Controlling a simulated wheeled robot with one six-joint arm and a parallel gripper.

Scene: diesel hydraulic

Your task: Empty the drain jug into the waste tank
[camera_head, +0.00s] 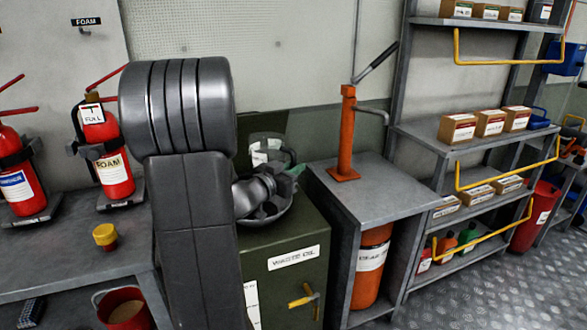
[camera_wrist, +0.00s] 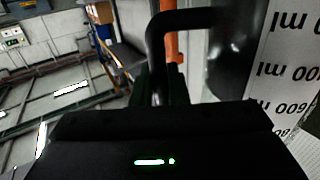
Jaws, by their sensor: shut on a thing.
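The drain jug (camera_head: 262,157) shows partly behind my arm, above the waste tank; it is greyish with a white label. In the wrist view the jug's white scale (camera_wrist: 285,75) fills the right side, its ml figures upside down in the picture. My gripper (camera_wrist: 165,88) is shut on the jug's black handle (camera_wrist: 160,40). In the head view my gripper (camera_head: 270,190) is in front of the jug. A grey round basin or funnel (camera_head: 275,220) sits on the green waste tank (camera_head: 285,245), labelled WASTE OIL. I cannot tell the jug's exact tilt or its contents.
An orange hand pump (camera_head: 347,135) stands on a grey cabinet (camera_head: 385,190) right of the tank. Shelves (camera_head: 425,130) with boxes and yellow rails stand further right. Fire extinguishers (camera_head: 110,170) and a yellow-topped cup (camera_head: 105,236) stand on the left bench.

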